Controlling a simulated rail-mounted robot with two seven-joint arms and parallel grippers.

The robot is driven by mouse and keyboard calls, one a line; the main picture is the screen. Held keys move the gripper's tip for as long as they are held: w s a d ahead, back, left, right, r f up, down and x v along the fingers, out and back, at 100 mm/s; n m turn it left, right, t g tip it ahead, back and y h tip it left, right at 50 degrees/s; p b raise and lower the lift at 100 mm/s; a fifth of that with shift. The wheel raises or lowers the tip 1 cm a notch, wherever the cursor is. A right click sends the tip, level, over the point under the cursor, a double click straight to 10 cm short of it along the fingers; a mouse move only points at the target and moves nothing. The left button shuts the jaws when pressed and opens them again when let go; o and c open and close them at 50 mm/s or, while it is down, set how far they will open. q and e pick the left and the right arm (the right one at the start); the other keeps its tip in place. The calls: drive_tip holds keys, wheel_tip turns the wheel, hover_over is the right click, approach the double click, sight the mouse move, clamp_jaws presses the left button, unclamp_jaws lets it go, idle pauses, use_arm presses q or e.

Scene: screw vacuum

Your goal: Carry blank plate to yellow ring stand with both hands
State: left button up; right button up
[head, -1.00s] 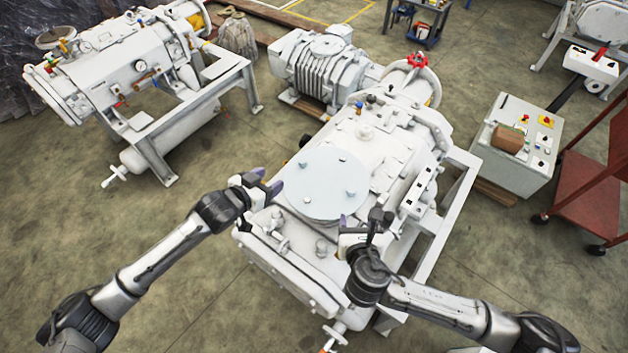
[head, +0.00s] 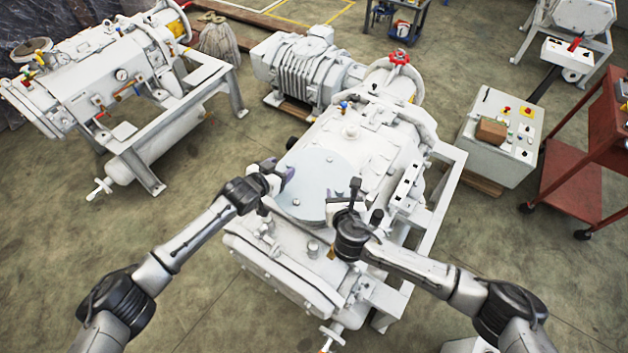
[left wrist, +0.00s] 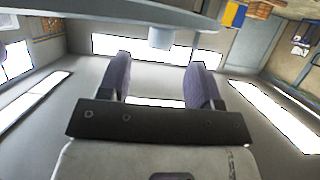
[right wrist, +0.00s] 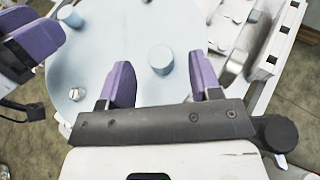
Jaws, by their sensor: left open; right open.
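The blank plate (head: 325,170) is a pale blue-grey disc with several small pegs, lying on top of the white pump. It fills much of the right wrist view (right wrist: 110,75), and its edge crosses the top of the left wrist view (left wrist: 120,12). My left gripper (head: 284,178) is open at the plate's left edge; its purple fingers (left wrist: 158,78) are spread below a peg. My right gripper (head: 341,207) is open at the plate's near right edge; a peg (right wrist: 160,59) shows between its fingertips (right wrist: 163,70). Neither grips anything. I cannot make out a yellow ring stand.
The white pump (head: 300,270) stands below both arms. A second machine (head: 110,75) stands at the left. A control box (head: 500,150) with a brown block and a red cart (head: 575,185) stand at the right. Floor is open between the machines.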

sight(290, 162)
use_arm(q)
drive_tip(key=shift+x, duration=1.6)
use_arm(e)
drive_tip(key=shift+x, duration=1.65)
use_arm(q)
clamp_jaws()
use_arm(e)
clamp_jaws()
use_arm(q)
drive_tip(key=shift+r, duration=0.1)
use_arm(e)
drive_tip(key=shift+r, duration=0.15)
